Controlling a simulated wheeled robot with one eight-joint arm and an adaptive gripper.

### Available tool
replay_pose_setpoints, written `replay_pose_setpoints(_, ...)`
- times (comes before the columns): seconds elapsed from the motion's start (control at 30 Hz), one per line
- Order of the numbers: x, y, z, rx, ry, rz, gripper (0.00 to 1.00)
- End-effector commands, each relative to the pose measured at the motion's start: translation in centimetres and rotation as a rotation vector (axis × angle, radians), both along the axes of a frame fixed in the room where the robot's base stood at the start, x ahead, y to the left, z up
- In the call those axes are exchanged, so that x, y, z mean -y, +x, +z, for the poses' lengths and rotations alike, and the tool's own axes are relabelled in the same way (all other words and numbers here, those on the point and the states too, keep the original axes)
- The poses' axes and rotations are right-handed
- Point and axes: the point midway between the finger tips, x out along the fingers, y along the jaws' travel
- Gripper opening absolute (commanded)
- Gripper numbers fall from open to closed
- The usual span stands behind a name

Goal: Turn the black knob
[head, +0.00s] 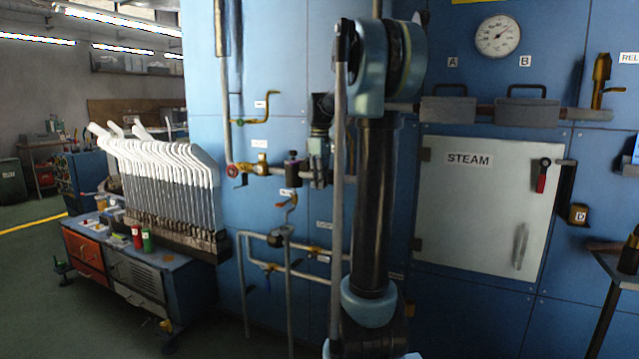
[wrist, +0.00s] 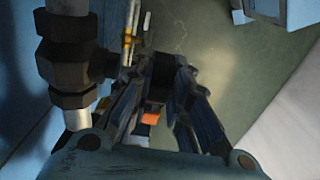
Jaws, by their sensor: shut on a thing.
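In the wrist view, a dark pipe fitting (wrist: 68,55) stands at the left, with a short stem reaching right. At its end is the black knob (wrist: 162,68), mostly covered by the fingers. My gripper (wrist: 158,80) has its two dark fingers closed in on the knob from both sides. A small orange patch (wrist: 150,118) shows between the fingers, and I cannot tell what it belongs to. In the head view, my arm stands in front of the blue wall and hides much of the contact area. The knob cannot be made out clearly there.
Pipes with brass valves (head: 262,167) run along the blue wall (head: 270,60) left of my arm. A white STEAM door (head: 485,215) and a round gauge (head: 498,36) are to the right. A cart (head: 185,280) carries a rack of white-topped rods (head: 155,160). Floor at the far left is open.

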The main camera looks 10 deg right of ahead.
Motion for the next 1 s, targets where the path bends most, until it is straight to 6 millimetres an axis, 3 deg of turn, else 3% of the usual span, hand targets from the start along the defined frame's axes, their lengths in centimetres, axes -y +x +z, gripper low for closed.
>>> replay_pose_setpoints(1.0, 0.68, -0.39, -0.23, 0.316, 0.433, -0.003, 0.0)
